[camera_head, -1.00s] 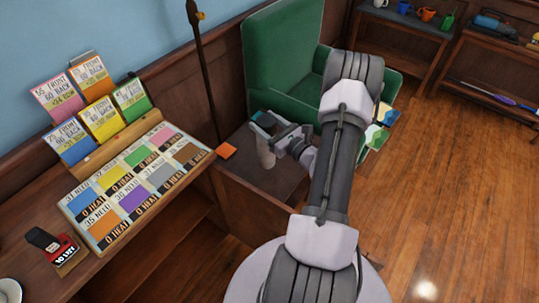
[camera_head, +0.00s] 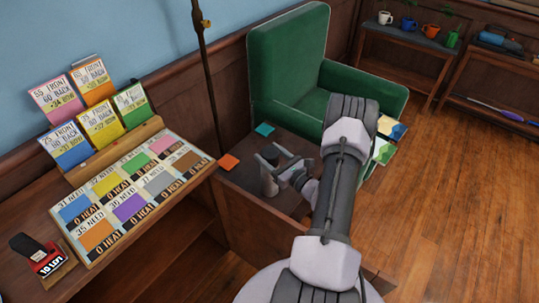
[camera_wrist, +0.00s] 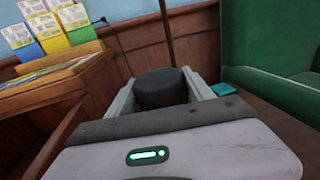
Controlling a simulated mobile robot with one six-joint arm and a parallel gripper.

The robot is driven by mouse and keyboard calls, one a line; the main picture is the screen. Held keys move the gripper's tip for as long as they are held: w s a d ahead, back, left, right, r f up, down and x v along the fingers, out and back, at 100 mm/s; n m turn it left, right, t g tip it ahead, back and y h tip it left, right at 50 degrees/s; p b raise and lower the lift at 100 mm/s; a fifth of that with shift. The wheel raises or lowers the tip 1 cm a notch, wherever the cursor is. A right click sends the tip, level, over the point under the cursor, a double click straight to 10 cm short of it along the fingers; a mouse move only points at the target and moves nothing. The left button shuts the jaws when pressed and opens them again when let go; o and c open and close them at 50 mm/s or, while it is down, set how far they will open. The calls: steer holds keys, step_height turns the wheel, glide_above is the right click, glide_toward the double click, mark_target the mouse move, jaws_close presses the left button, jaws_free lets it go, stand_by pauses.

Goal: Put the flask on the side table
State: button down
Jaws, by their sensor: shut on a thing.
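The side table (camera_head: 249,186) is the low dark wooden top between the counter and the green armchair. The flask is over this top, and I cannot tell whether its base touches the wood.
A teal square (camera_head: 264,129) and an orange square (camera_head: 228,162) lie around the side table. The green armchair (camera_head: 290,70) stands behind. The counter at left holds a card board (camera_head: 130,195) and a red stamp (camera_head: 45,260). Shelves with mugs (camera_head: 408,25) stand back right.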

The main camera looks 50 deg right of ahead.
steer(key=shift+c, duration=2)
jaws_free()
